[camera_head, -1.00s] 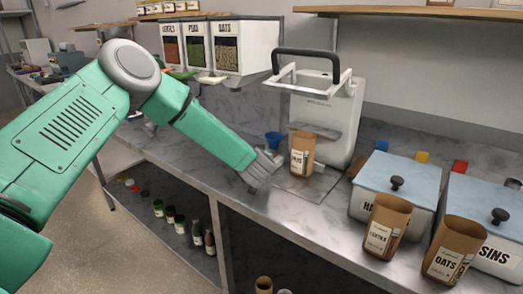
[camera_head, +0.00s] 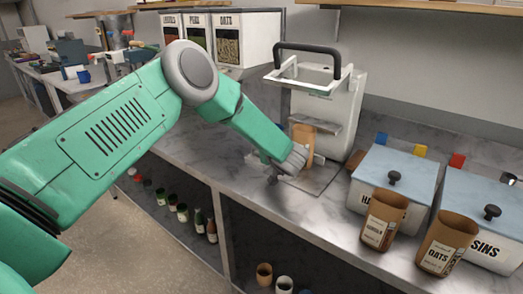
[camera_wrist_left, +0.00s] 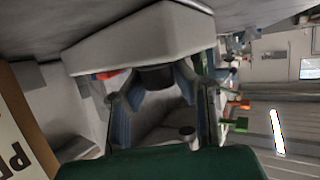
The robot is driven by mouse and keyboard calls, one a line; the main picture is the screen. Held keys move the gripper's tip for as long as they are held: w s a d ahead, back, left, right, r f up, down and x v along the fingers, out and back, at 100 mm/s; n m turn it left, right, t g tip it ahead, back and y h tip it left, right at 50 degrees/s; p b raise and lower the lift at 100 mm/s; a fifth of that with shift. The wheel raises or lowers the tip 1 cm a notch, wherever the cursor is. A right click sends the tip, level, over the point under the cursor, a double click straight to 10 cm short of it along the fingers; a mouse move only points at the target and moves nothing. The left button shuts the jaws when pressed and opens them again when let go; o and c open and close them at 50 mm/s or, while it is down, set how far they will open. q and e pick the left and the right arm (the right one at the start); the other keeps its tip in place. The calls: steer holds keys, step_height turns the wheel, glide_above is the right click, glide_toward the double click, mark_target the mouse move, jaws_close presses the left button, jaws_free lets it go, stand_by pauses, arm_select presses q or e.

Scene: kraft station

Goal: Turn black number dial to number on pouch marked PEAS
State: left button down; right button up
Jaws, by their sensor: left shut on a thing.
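My left gripper (camera_head: 284,163) is low over the counter, in front of a brown pouch (camera_head: 302,135) at the white sealing machine (camera_head: 332,110). In the left wrist view its fingers (camera_wrist_left: 157,88) are closed around a dark round part, apparently the black dial (camera_wrist_left: 155,77), on a grey-white body (camera_wrist_left: 140,42). In the head view the gripper hides this part. The pouch also shows at the left of the wrist view (camera_wrist_left: 20,135), with a label beginning "PE"; its number cannot be read. My right gripper is not in view.
A lentils pouch (camera_head: 384,222) and an oats pouch (camera_head: 446,245) stand at the right front, beside lidded bins (camera_head: 400,170). Labelled dispensers (camera_head: 240,40) hang at the back left. The counter left of my gripper (camera_head: 195,150) is mostly clear.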

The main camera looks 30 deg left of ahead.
arm_select(q)
steer(key=shift+s+d+f, duration=0.15)
steer(key=shift+d+f, duration=0.1)
steer(key=shift+f, duration=0.2)
steer(key=c, duration=1.3)
jaws_free()
steer(key=shift+o, duration=0.2)
steer(key=shift+r, duration=0.2)
steer(key=shift+a+r, duration=0.1)
steer(key=v, duration=1.2)
